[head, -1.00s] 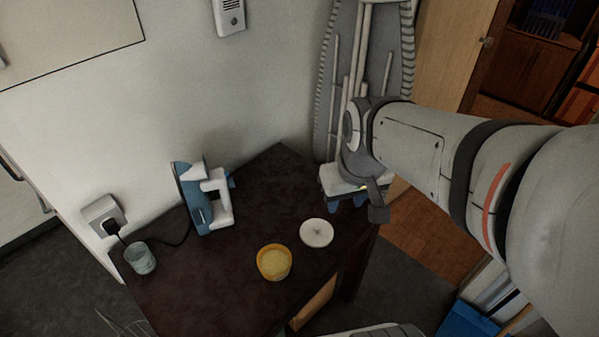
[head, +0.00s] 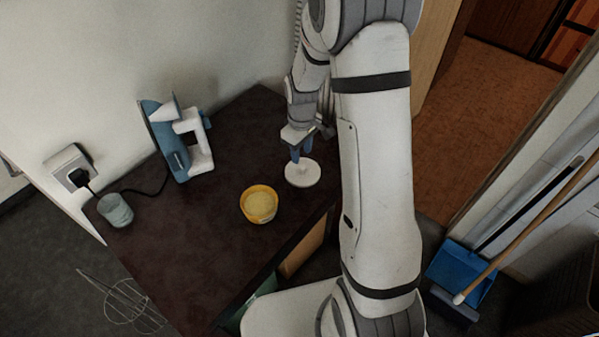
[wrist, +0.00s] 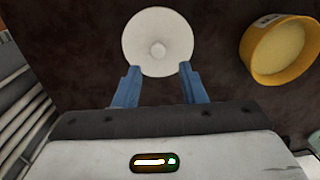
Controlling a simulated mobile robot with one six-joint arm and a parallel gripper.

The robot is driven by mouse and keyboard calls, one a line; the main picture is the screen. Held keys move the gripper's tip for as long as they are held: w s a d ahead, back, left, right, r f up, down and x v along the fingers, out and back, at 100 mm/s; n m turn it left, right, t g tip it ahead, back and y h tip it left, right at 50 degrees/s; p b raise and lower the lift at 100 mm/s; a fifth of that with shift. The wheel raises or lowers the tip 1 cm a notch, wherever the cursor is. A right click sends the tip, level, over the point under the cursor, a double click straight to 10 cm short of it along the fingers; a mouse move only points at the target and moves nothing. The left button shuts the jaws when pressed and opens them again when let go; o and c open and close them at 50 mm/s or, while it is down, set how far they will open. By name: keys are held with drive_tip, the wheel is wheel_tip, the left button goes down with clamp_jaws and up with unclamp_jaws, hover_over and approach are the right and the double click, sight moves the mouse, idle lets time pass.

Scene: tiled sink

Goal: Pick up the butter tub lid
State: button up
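The butter tub lid (head: 303,175) is a round white disc with a small knob at its middle, lying flat on the dark table. In the wrist view the lid (wrist: 158,28) is just ahead of my fingertips. My gripper (wrist: 158,70) is open, its two blue fingers apart with nothing held between them. In the head view my gripper (head: 300,155) points down over the far side of the lid. I cannot tell whether the fingertips touch it. The yellow butter tub (head: 259,205) stands open beside the lid, and it also shows in the wrist view (wrist: 280,50).
The dark table (head: 225,235) also holds a blue and white iron (head: 182,140) and a small glass cup (head: 115,211) at the left. A wall socket (head: 70,168) with a plugged cord is behind them. Bare tabletop lies around the tub.

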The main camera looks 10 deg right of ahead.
sight(303, 166)
wheel_tip(303, 166, down, 6)
drive_tip(key=shift+d+f, duration=0.15)
drive_tip(key=shift+f, duration=0.1)
clamp_jaws()
idle(0.4)
